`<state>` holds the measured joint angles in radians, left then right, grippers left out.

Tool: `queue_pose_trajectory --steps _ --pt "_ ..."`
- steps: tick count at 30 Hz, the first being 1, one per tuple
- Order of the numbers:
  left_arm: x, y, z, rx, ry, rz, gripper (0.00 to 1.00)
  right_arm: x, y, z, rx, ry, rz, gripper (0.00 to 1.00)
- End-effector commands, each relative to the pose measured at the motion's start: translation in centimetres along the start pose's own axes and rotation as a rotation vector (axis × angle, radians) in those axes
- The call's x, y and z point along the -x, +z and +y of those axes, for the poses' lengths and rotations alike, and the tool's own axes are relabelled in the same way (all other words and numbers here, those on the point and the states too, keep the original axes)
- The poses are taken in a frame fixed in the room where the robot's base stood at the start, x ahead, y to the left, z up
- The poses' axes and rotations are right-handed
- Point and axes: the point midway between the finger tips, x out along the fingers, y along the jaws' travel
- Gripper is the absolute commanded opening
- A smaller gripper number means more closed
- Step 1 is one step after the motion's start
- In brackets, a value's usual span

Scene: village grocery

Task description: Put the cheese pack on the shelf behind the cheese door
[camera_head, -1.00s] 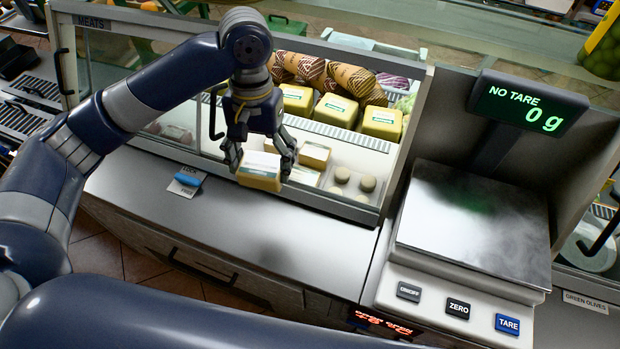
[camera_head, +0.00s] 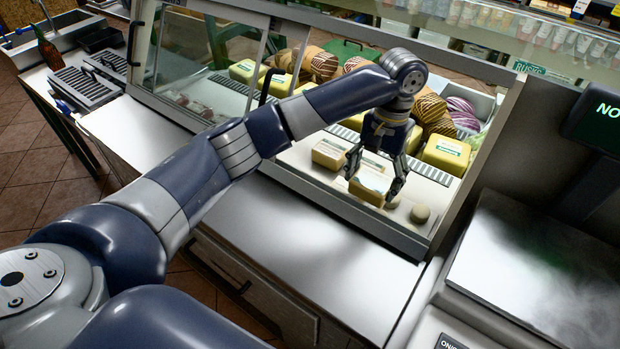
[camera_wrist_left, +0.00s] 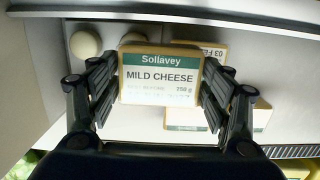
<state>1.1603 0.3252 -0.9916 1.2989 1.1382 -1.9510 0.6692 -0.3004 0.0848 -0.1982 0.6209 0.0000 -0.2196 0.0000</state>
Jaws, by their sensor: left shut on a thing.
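My left gripper (camera_head: 374,178) is shut on a cheese pack (camera_head: 369,187), with a finger on each side. In the left wrist view the pack (camera_wrist_left: 158,78) reads "Sollavey MILD CHEESE". It is inside the open right part of the glass case, over the white shelf (camera_head: 310,177). I cannot tell whether it touches the shelf. Other cheese packs (camera_head: 330,153) lie close beside and behind it; small round cheeses (camera_head: 420,213) are to its right. A glass door with a dark handle (camera_head: 265,86) stands at the left of the opening. My right gripper is out of view.
Larger yellow blocks (camera_head: 445,152) and patterned sausages (camera_head: 428,108) sit on a raised level behind. The case's front rail (camera_head: 340,213) and right post (camera_head: 478,150) bound the opening. A steel scale (camera_head: 540,265) stands right. The counter (camera_head: 290,245) in front is clear.

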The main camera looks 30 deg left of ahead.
Motion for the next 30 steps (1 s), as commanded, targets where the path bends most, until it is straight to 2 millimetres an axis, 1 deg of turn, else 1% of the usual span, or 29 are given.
queue_pose_trajectory --steps 1,3,12,18,20,22,24,28,30 --pt "0.2 0.0 -1.4 0.006 -0.002 0.001 0.36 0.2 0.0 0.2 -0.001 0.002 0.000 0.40" --pt "0.3 0.0 -3.3 0.008 -0.002 0.001 0.36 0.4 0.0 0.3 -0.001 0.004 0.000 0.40" --pt "0.3 0.1 -11.3 0.008 -0.002 0.001 0.36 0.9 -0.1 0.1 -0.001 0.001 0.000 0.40" --pt "0.2 0.1 -15.8 0.006 -0.001 0.001 0.36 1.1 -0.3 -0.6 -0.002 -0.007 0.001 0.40" --pt "0.2 0.1 -16.8 0.005 -0.001 0.002 0.36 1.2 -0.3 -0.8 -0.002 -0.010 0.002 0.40" --pt "-1.0 0.0 -16.6 -0.001 0.000 -0.002 0.36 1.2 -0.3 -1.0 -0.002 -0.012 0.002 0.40" --pt "-1.7 -0.1 -16.6 0.000 0.000 -0.001 0.36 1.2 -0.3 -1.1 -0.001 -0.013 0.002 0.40" --pt "-2.5 -0.2 -16.6 0.000 0.000 0.000 0.36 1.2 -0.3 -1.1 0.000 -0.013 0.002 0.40" --pt "-3.4 -0.3 -16.6 0.000 0.000 -0.001 0.36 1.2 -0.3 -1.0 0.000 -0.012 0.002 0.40"
